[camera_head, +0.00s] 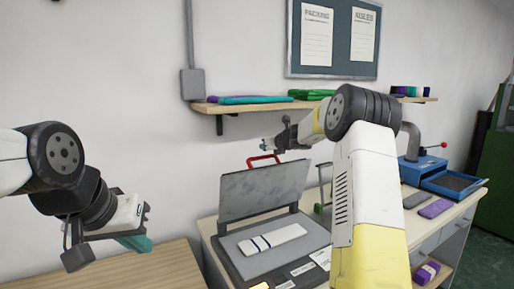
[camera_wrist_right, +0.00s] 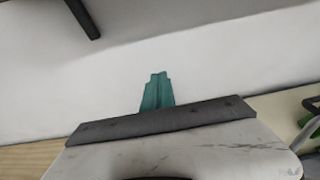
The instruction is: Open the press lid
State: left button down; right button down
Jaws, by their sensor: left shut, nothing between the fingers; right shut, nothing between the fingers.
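The press (camera_head: 232,252) stands on the table, with its grey lid (camera_head: 265,190) raised and leaning back at a steep angle. A red handle (camera_head: 263,160) is at the lid's top edge. A white knitted piece with dark stripes (camera_head: 273,239) lies flat on the press bed. My right gripper (camera_head: 264,146) is shut and empty just above the red handle; I cannot tell whether it touches. Its teal fingertips (camera_wrist_right: 157,92) show together in the right wrist view, against the wall. My left gripper (camera_head: 138,243) is shut and empty above the wooden table at the left.
A wall shelf (camera_head: 245,107) with folded knits is behind the press. A blue machine (camera_head: 425,172) with a red-knobbed lever and a purple piece (camera_head: 435,208) are at the right. The wooden table (camera_head: 150,272) at the left looks clear.

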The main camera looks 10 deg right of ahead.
dwell(0.8)
jog(key=s+d+r, duration=0.3)
jog(key=s+r, duration=0.5)
jog(key=r, duration=0.2)
jog(key=s+n+g, duration=0.1)
jog(key=s+n, duration=0.5)
jog(key=n, duration=0.2)
jog(key=n+g+h, duration=0.1)
jog(key=n+g, duration=0.1)
jog(key=n, duration=0.8)
send_near(261, 158)
jog(key=x, duration=0.6)
jog(key=shift+s+d+f, duration=0.1)
jog(key=shift+f, duration=0.05)
jog(key=shift+w, duration=0.3)
